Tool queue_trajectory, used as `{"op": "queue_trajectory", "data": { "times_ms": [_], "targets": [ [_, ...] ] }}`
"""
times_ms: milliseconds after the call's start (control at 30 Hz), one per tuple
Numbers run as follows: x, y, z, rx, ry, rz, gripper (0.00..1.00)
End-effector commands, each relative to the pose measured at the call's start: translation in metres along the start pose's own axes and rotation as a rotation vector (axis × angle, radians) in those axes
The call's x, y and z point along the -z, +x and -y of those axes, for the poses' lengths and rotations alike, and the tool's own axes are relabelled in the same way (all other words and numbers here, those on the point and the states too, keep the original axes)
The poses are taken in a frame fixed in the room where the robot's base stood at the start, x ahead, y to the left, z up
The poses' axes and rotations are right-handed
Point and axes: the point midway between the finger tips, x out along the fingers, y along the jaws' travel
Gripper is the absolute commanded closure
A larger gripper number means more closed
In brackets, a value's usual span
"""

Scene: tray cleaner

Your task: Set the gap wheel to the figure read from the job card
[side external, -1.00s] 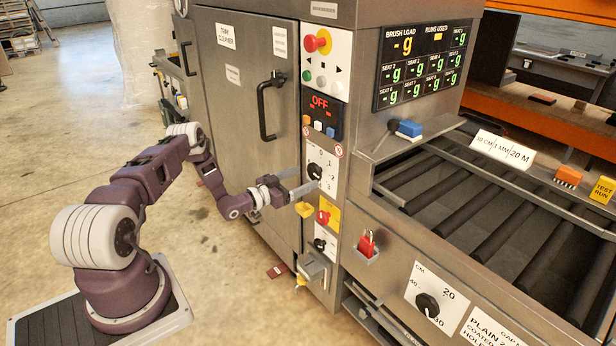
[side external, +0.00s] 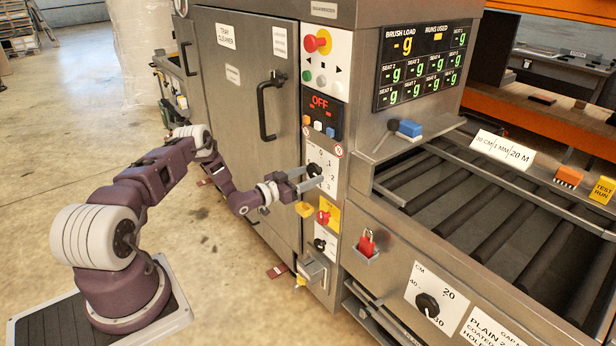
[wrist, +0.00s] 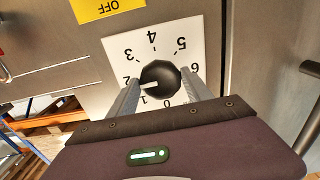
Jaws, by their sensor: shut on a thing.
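My gripper (side external: 312,177) is at the black dial knob (side external: 314,170) on the machine's narrow front panel. In the wrist view the fingers (wrist: 160,88) lie on either side of the knob (wrist: 163,73) and are shut on it. Its white dial plate (wrist: 115,45) carries figures from 0 to 6, seen turned over. The white pointer points left, between 1 and 2, closer to 2. A white card (side external: 504,147) on the roller bed's rail reads about "30 CM / ? MM / 20 M"; its middle figure is hard to read. A gap card (side external: 488,330) sits low right, partly cut off.
Below the dial are a yellow plate with a red knob (side external: 324,217) and another black knob (side external: 320,243). A CM dial (side external: 427,304) and a red padlock (side external: 367,243) are to the right. The door handle (side external: 267,105) juts out above left. The display (side external: 322,110) reads OFF.

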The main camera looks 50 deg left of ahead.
Motion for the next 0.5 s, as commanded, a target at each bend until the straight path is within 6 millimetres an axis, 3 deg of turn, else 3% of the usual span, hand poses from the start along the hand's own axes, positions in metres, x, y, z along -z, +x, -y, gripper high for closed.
{"op": "queue_trajectory", "data": {
  "times_ms": [500],
  "targets": [
    [-0.0004,-0.0004,-0.0006,0.000,-0.360,0.000,0.83]
  ]
}}
